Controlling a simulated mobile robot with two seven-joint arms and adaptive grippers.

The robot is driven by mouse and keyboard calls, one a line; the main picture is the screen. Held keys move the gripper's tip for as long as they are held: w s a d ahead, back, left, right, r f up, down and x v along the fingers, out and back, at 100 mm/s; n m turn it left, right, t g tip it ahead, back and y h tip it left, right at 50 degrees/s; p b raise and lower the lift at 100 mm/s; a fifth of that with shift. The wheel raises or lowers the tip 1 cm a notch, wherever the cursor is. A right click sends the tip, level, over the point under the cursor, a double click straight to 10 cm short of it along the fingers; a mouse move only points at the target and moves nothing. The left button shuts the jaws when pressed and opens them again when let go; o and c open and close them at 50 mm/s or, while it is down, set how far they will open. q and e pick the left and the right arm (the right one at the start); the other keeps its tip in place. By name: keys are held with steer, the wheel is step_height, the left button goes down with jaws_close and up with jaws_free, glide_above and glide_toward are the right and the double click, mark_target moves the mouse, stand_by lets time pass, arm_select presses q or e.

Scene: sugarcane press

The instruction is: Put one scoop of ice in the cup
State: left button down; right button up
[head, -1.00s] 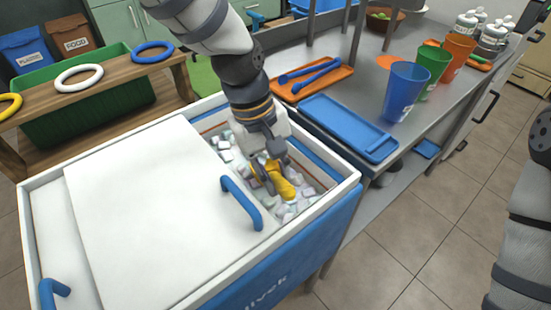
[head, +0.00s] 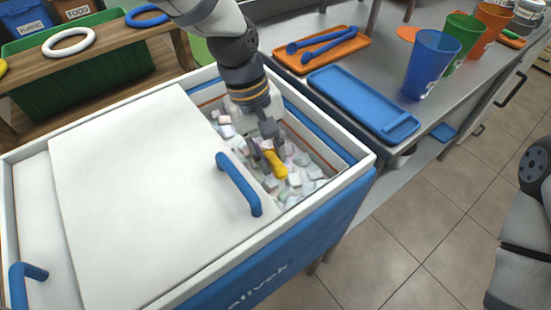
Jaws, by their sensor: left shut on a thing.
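My left gripper (head: 264,150) reaches down into the open part of the ice chest (head: 362,165). It is shut on a yellow scoop (head: 276,166), of which a yellow part shows among the ice cubes (head: 296,178). The rest of the scoop is hidden by the gripper and ice, so I cannot tell whether it holds ice. A blue cup (head: 432,62), a green cup (head: 461,40) and an orange cup (head: 490,28) stand upright on the steel counter at the upper right. My right gripper is out of view; only part of my right arm shows at the right edge.
The white lid (head: 140,190) with blue handles covers the left part of the chest. A blue tray (head: 355,95) lies on the counter between chest and cups. An orange tray (head: 345,50) with blue utensils (head: 318,40) lies behind it.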

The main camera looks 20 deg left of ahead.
arm_select(q)
steer(key=shift+t+y, duration=0.3)
steer(key=shift+t, duration=0.2)
steer(key=r+p, duration=0.1)
steer(key=r, duration=0.2)
steer(key=r+p, duration=0.1)
steer(key=r, duration=0.2)
steer(key=s+r+p, duration=0.1)
steer(key=r, duration=0.2)
steer(key=shift+d+r, duration=0.3)
steer(key=shift+d, duration=0.1)
steer(key=shift+r, duration=0.3)
steer(key=s+d+r+t+y, duration=0.2)
steer(key=s+r+t, duration=0.1)
steer(key=r, duration=0.4)
steer(key=shift+s+d, duration=0.2)
steer(key=shift+s, duration=0.2)
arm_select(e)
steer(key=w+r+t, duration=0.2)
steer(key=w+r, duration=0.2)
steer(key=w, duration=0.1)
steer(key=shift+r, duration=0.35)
arm_select(q)
steer(key=c, duration=2.3)
jaws_free()
jaws_close()
